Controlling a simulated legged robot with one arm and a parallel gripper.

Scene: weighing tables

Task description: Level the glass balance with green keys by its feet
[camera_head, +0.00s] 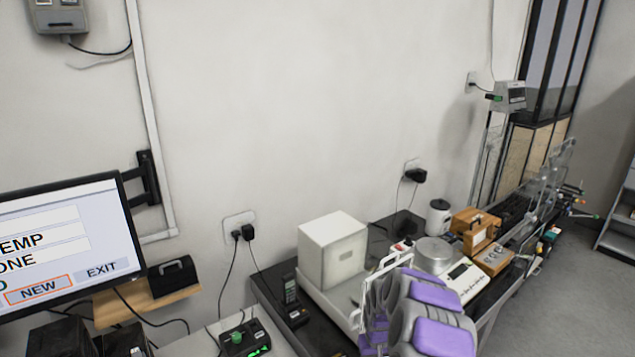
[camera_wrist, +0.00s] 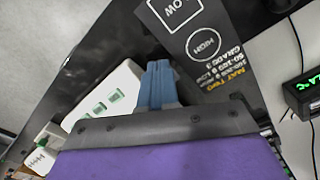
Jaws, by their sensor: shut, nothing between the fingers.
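A white device with several green keys (camera_wrist: 103,108) shows in the wrist view, left of my gripper. In the head view, a balance with a tall white housing (camera_head: 335,250) stands on a low white base at the dark table's near end. I cannot tell for sure that this is the same device; its front right is hidden behind my purple and grey arm. No levelling feet or bubble can be made out. My gripper (camera_wrist: 158,70) has its blue fingers together and empty, over the dark surface beside the white device. Its fingertips do not show clearly in the head view.
A card marked LOW and HIGH (camera_wrist: 205,45) lies right of my gripper. A round-pan balance (camera_head: 460,280), a wooden case (camera_head: 475,230) and a white jar (camera_head: 438,217) stand farther right.

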